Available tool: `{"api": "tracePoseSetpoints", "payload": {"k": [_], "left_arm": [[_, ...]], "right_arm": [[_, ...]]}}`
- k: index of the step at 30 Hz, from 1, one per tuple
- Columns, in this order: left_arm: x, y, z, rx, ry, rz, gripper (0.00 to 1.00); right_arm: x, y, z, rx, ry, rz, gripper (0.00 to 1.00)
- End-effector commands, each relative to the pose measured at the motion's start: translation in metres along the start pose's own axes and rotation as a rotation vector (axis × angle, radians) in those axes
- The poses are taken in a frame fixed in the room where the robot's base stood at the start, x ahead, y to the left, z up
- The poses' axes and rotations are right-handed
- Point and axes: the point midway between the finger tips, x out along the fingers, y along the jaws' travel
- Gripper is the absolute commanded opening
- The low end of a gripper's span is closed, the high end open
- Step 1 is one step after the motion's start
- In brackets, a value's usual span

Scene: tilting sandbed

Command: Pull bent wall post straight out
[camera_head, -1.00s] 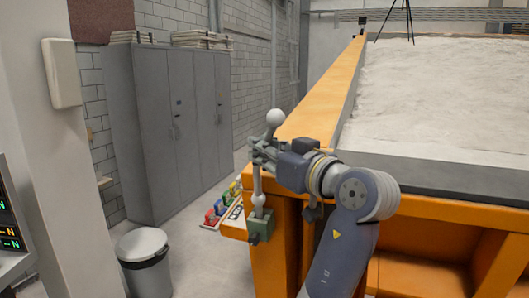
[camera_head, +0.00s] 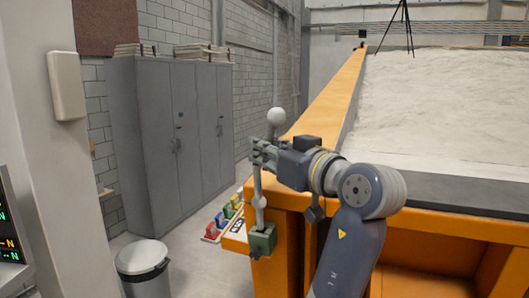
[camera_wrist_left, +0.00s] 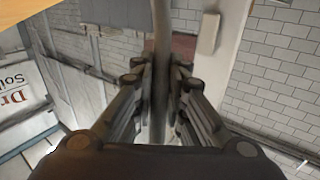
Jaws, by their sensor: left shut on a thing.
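The wall post (camera_head: 258,186) is a thin pale rod with a white ball (camera_head: 276,116) on top. It rises from a green block (camera_head: 262,240) at the near left corner of the orange sandbed frame. Its lower part looks nearly upright; its top leans a little right in the head view. My left gripper (camera_head: 262,154) is shut around the upper part of the post, below the ball. In the left wrist view the rod (camera_wrist_left: 161,40) runs between the fingers (camera_wrist_left: 157,82). The fingers hide the gripped stretch. My right gripper is not in view.
The sandbed (camera_head: 430,110) with pale sand fills the right side, its orange wall (camera_head: 335,95) running back from the post. Grey cabinets (camera_head: 165,140) and a bin (camera_head: 143,262) stand left. Small coloured items (camera_head: 225,215) lie near the corner.

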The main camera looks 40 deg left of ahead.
Motion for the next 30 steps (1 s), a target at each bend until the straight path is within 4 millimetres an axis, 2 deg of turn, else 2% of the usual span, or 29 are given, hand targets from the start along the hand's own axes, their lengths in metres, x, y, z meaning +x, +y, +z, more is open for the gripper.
{"api": "tracePoseSetpoints", "payload": {"k": [16,30], "left_arm": [[-0.003,-0.004,-0.026,-0.002,0.001,0.000,0.00],[-0.006,-0.009,-0.028,-0.002,0.001,0.001,0.00]], "right_arm": [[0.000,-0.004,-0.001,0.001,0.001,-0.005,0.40],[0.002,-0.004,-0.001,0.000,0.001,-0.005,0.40]]}}
